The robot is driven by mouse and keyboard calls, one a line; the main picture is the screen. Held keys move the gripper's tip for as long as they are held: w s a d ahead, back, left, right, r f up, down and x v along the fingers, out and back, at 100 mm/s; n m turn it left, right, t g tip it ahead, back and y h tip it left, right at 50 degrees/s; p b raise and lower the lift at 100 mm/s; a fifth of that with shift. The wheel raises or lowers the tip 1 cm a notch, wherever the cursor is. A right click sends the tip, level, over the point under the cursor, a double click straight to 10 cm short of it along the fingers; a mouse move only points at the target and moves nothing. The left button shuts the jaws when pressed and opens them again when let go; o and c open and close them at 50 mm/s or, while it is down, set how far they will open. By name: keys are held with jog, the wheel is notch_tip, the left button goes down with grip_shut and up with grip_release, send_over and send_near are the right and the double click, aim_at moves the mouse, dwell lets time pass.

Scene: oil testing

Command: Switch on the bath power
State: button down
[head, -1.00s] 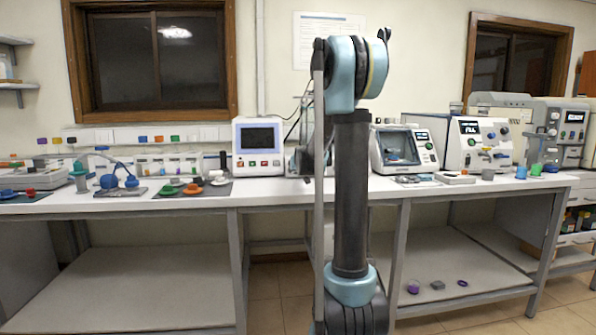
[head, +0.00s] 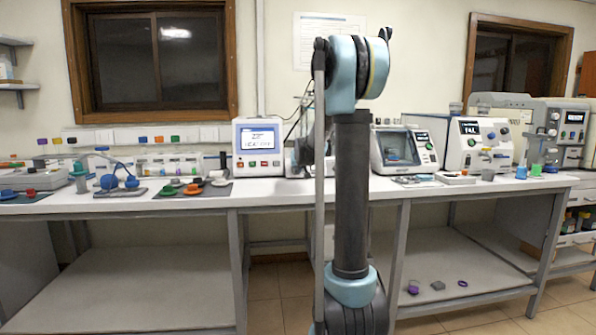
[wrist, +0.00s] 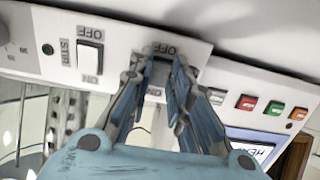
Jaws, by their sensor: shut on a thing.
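In the wrist view a white control panel (wrist: 124,45) carries two rocker switches, each marked OFF and ON. One switch (wrist: 90,50) is labelled STIR. My gripper (wrist: 162,72) is at the other switch (wrist: 160,74), with its fingers close together over it and hiding most of it. Its label and exact tilt cannot be read. In the head view my arm hides the gripper and most of this apparatus.
A white unit with a lit screen (head: 258,140) stands just left of my arm; its coloured buttons (wrist: 273,108) show beside the panel in the wrist view. A white instrument with a window (head: 404,148) stands to the right.

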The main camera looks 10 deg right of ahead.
jog(key=c, duration=1.5)
grip_release()
jog(key=shift+s+r, duration=0.1)
jog(key=shift+v, duration=5.8)
jog(key=shift+s, duration=0.1)
jog(key=s+f+g, duration=0.3)
jog(key=s+f, duration=0.5)
jog(key=s, duration=0.7)
jog(key=s+f+g, duration=0.3)
jog(key=s+f, duration=0.6)
jog(key=s, duration=0.7)
jog(key=s+f+g, duration=0.3)
jog(key=s+f, duration=0.6)
jog(key=s, duration=0.6)
jog(key=shift+s+d+f+g, duration=0.1)
jog(key=shift+s+d+g, duration=0.15)
jog(key=shift+g, duration=0.15)
